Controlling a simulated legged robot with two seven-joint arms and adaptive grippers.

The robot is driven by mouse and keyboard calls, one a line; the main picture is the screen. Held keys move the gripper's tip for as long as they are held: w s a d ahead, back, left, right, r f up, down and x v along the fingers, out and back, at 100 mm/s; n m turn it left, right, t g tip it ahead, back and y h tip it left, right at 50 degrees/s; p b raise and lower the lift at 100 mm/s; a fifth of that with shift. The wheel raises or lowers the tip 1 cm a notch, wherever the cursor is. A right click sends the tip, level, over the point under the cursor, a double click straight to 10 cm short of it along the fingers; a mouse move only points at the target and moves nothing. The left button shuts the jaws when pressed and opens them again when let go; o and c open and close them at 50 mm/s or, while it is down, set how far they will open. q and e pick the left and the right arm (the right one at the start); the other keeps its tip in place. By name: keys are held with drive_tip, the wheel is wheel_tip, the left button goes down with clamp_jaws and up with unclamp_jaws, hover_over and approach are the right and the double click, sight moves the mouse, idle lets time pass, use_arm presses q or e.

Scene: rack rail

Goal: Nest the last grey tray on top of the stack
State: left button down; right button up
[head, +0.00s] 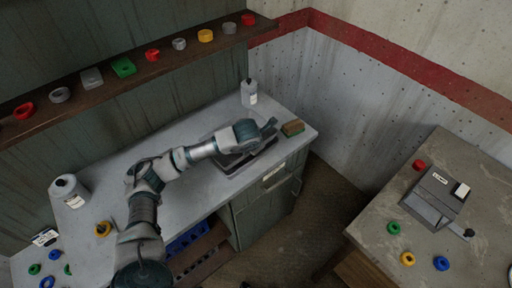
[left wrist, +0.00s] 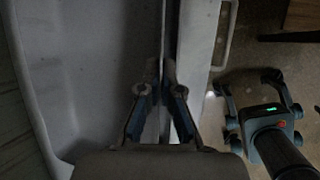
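A grey tray (head: 236,168) is at the right end of the counter, partly hidden under my left arm. I cannot tell in the head view whether it is one tray or several nested. My left gripper (head: 272,128) is over its far right part. In the left wrist view the tray's pale inside (left wrist: 85,85) fills the left side. The fingers of my left gripper (left wrist: 161,75) come together on both sides of its rim and look shut on it. My right gripper (left wrist: 256,90) shows there with its fingers apart and empty, above the floor.
A brown and green block (head: 292,128) and a white bottle (head: 249,93) stand close to the tray. Another bottle (head: 69,191) is at the counter's left. A shelf (head: 130,77) with coloured rings runs above. A separate table (head: 465,185) is at right.

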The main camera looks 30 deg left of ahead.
use_arm(q)
drive_tip(key=shift+a+f, duration=0.4)
drive_tip(key=c, duration=1.8)
unclamp_jaws()
drive_tip(key=shift+a, duration=0.15)
drive_tip(key=o, duration=0.6)
drive_tip(key=shift+c, duration=0.2)
drive_tip(key=shift+d, duration=0.4)
drive_tip(key=shift+c, duration=0.8)
use_arm(e)
drive_tip(key=shift+s+a+f, duration=0.1)
drive_tip(key=shift+f, duration=0.1)
use_arm(q)
drive_tip(key=shift+a, duration=0.35)
use_arm(e)
drive_tip(key=shift+a, duration=0.2)
use_arm(q)
drive_tip(key=shift+r, duration=0.1)
use_arm(e)
drive_tip(key=shift+r, duration=0.15)
